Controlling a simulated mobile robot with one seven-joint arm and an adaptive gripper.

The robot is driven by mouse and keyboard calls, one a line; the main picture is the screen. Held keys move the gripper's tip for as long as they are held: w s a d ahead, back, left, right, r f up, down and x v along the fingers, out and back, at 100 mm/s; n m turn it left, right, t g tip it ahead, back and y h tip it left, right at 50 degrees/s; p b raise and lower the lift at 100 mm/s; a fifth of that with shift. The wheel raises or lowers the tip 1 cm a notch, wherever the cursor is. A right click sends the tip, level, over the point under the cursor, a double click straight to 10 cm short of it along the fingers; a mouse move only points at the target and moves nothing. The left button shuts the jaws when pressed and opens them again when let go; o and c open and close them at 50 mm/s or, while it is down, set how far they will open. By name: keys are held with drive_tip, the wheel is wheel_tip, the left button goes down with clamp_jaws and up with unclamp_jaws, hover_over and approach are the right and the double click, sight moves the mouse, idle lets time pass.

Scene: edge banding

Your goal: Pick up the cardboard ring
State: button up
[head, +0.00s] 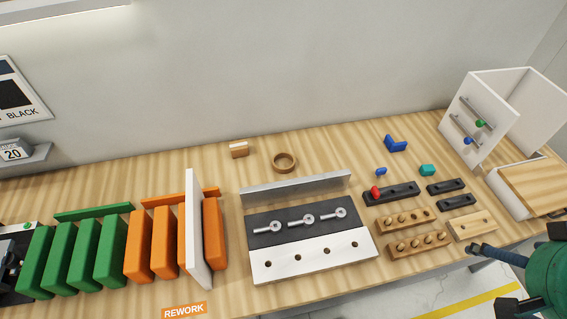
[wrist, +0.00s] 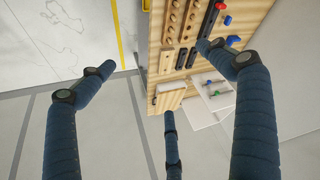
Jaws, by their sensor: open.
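The cardboard ring (head: 284,162) is a small brown ring. It lies on the wooden bench toward the back, behind the long grey metal bar, in the head view. I cannot make it out in the wrist view. My gripper (head: 490,254) is at the lower right of the head view, past the bench's front edge and far to the right of the ring. In the wrist view my gripper (wrist: 154,62) has its dark blue fingers spread wide, with nothing between them.
A white plate with holes (head: 315,258) and wooden peg blocks (head: 404,219) stand in front. Orange panels (head: 139,247) and an upright white board (head: 194,235) stand left. A small brown-and-white block (head: 239,150) lies left of the ring. A white drawer cabinet (head: 497,95) stands right.

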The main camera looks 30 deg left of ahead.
drive_tip(key=w+a+r+p, duration=0.2)
drive_tip(key=w+a+r, duration=0.25)
drive_tip(key=w, duration=0.35)
drive_tip(key=w+a+f+n+g+y+p, duration=0.1)
drive_tip(key=w+a+f+g+p, duration=0.15)
drive_tip(key=w+a, duration=0.75)
drive_tip(key=w+a+f+g+p, duration=0.1)
drive_tip(key=w+a+p, duration=0.3)
drive_tip(key=w+a, duration=0.65)
drive_tip(key=a+f+p, duration=0.1)
drive_tip(key=a+f, duration=0.2)
drive_tip(key=a, duration=0.3)
drive_tip(key=w+a+f+p, duration=0.1)
drive_tip(key=a+f, duration=0.2)
drive_tip(key=a, duration=0.3)
drive_tip(key=a+f+p, duration=0.1)
drive_tip(key=a+f, duration=0.2)
drive_tip(key=a, duration=0.3)
drive_tip(key=s+a+f+g+p, duration=0.1)
drive_tip(key=s+a+f, duration=0.1)
drive_tip(key=a+f, duration=0.5)
drive_tip(key=s+a+f+n+g+h+p, duration=0.1)
drive_tip(key=s+a+f+p, duration=0.1)
drive_tip(key=a+f, duration=0.6)
drive_tip(key=shift+a+p, duration=0.3)
drive_tip(key=shift+a, duration=0.95)
drive_tip(key=shift+f, duration=0.15)
drive_tip(key=shift+f+p, duration=0.4)
drive_tip(key=shift+f, duration=3.85)
